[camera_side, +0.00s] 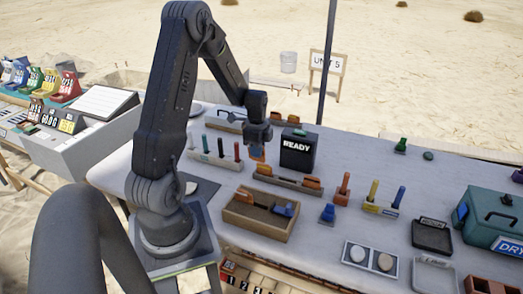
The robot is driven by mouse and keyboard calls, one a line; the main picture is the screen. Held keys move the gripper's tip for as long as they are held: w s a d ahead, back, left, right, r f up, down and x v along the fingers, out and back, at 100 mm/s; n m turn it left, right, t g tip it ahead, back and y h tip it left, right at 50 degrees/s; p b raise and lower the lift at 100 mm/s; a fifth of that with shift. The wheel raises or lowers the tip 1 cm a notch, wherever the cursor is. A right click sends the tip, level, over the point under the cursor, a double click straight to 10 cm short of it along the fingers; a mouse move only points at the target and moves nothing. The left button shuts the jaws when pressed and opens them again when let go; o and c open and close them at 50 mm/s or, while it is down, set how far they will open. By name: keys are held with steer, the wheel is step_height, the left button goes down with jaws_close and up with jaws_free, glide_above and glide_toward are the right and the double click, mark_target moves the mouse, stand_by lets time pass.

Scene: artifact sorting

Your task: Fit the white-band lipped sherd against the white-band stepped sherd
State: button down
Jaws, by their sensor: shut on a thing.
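My gripper (257,146) points down over the middle of the table and is shut on a small orange-brown piece (257,154). The jaws cover much of this piece, and no white band shows on it at this size. Below it, a long low tray (288,181) holds orange-brown pieces, one at its right end (312,183) and one near its left end (264,170). I cannot tell which is the lipped sherd or the stepped sherd. Whether the held piece touches anything in the tray is unclear.
A black box marked READY (298,155) stands close right of my gripper. A rack of coloured pegs (214,158) is at its left. A wooden box (250,224) with tools is in front. A teal case (493,219) stands far right. The table's right back is mostly clear.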

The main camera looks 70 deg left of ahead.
steer(key=s+d, duration=0.2)
steer(key=d, duration=0.4)
steer(key=s+d+r, duration=0.1)
steer(key=s+d, duration=0.1)
steer(key=d, duration=0.4)
steer(key=shift+s+d+r, duration=0.25)
steer(key=shift+d, duration=0.1)
steer(key=shift+f, duration=0.15)
steer(key=shift+f, duration=2.8)
steer(key=shift+f, duration=1.95)
steer(key=shift+r, duration=1.65)
steer(key=shift+f, duration=0.95)
